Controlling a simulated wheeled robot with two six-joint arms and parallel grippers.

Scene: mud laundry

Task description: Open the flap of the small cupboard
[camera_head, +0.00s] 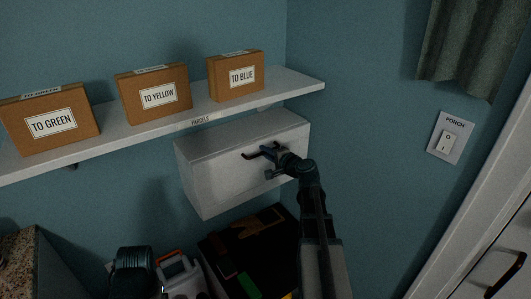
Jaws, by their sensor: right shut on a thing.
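The small cupboard (243,137) is a white box on the blue wall, below the parcel shelf. Its front flap (216,187) looks closed, flush with the box. A dark bar handle (250,155) with a reddish part sits on the upper front of the flap. My right gripper (272,156) is shut on this handle, its arm reaching up from the lower right. The gripper hides part of the handle and of the flap's right side.
A white shelf (200,123) above the cupboard holds three cardboard parcels, including the one labelled TO BLUE (236,77). Below is a dark open container (215,243) with assorted items. A porch switch (451,137) and curtain (460,45) are at right.

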